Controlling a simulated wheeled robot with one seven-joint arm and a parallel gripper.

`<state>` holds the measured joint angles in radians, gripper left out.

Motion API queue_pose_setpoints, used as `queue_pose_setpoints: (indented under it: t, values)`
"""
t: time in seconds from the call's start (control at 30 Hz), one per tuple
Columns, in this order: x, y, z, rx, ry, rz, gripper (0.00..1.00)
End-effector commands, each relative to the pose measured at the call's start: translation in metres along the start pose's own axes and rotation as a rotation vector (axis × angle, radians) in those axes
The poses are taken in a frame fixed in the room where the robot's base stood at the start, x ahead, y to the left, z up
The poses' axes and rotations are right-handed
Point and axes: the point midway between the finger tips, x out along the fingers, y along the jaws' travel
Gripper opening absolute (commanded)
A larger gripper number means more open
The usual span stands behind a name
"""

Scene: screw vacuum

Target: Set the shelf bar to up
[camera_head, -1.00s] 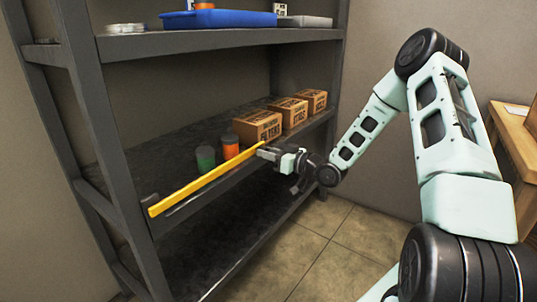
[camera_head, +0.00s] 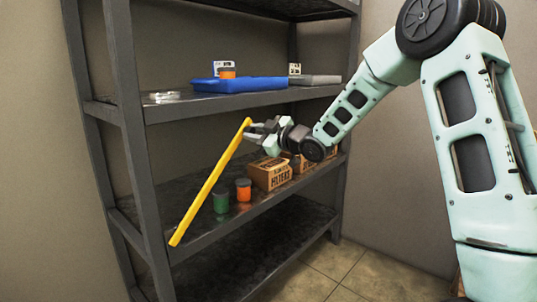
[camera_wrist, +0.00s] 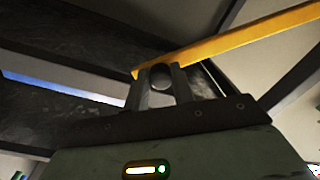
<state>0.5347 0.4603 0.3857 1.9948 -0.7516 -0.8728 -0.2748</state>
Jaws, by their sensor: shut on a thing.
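The yellow shelf bar (camera_head: 207,186) runs diagonally across the front of the shelf unit. Its lower left end is near the left post, at the middle shelf's edge. Its right end is raised to between the middle and upper shelves. My gripper (camera_head: 255,131) is shut on that raised right end. In the wrist view the bar (camera_wrist: 235,40) runs from the fingertips up to the right, and my gripper (camera_wrist: 158,75) has its fingers at the bar's end. The bar's pivot is not clearly visible.
The middle shelf holds a green jar (camera_head: 221,201), an orange jar (camera_head: 243,189) and cardboard boxes (camera_head: 270,174), partly hidden by my arm. The upper shelf (camera_head: 190,107) carries a blue tray (camera_head: 238,84) and a grey tray (camera_head: 314,79). Open floor (camera_head: 335,262) lies at the lower right.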

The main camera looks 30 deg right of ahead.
Motion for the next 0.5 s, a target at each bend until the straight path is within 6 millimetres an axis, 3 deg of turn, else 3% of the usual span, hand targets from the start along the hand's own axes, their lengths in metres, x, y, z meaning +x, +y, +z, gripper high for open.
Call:
queue_pose_setpoints:
  t: [0.03, 0.2, 0.5]
  values:
    - [0.000, -0.005, -0.020, -0.052, 0.005, 0.000, 0.00]
    - [0.000, -0.022, -0.073, -0.210, -0.001, 0.003, 0.00]
    - [0.001, -0.062, -0.143, -0.440, -0.011, 0.005, 0.00]
